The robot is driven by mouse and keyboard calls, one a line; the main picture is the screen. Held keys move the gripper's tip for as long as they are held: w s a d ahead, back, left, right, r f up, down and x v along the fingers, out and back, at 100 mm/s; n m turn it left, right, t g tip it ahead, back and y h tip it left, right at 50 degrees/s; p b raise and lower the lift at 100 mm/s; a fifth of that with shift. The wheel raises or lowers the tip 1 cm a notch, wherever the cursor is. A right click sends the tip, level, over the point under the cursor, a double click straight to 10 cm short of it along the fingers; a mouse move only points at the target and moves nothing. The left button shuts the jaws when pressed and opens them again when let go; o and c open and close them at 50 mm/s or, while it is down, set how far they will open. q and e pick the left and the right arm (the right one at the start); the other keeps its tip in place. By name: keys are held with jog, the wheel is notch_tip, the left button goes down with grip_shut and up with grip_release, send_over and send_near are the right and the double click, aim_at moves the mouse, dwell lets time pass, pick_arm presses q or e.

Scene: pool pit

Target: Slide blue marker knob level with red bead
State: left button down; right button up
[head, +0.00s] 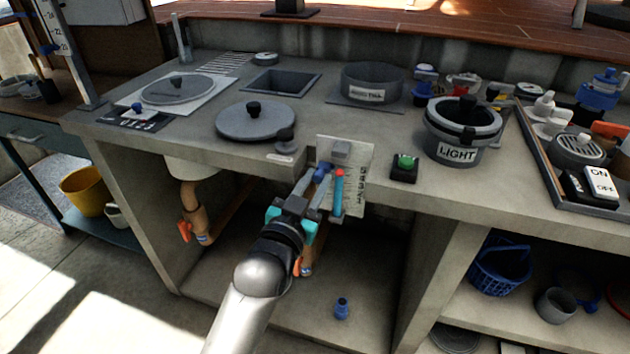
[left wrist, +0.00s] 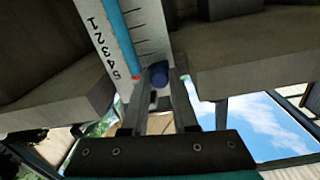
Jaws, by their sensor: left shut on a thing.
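A pale gauge plate (head: 355,205) with a numbered scale hangs at the front edge of the concrete counter. A red bead (head: 339,173) sits at the top of its light blue tube (head: 338,200). The blue marker knob (head: 323,170) is just left of the bead. My left gripper (head: 319,183) is shut on the knob. Exact alignment is hard to tell.
A round lid (head: 256,121) lies to the left. Below are an orange pipe (head: 193,210) and an open cubby with a small blue bottle (head: 341,308).

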pick_arm(q)
jog(key=c, duration=0.7)
grip_release()
jog(key=shift+s, duration=0.1)
jog(key=shift+s+a, duration=0.15)
jog(key=shift+s, duration=0.1)
jog(key=shift+p+v, duration=2.3)
jog(key=shift+v, duration=4.95)
pick_arm(e)
jog(key=s+d+f, duration=0.4)
jog(key=s+f, duration=0.1)
jog(key=f, duration=0.1)
jog(key=shift+s+d+f+h, duration=0.25)
jog(key=shift+s+d+h, duration=0.05)
jog(key=shift+s+d, duration=0.1)
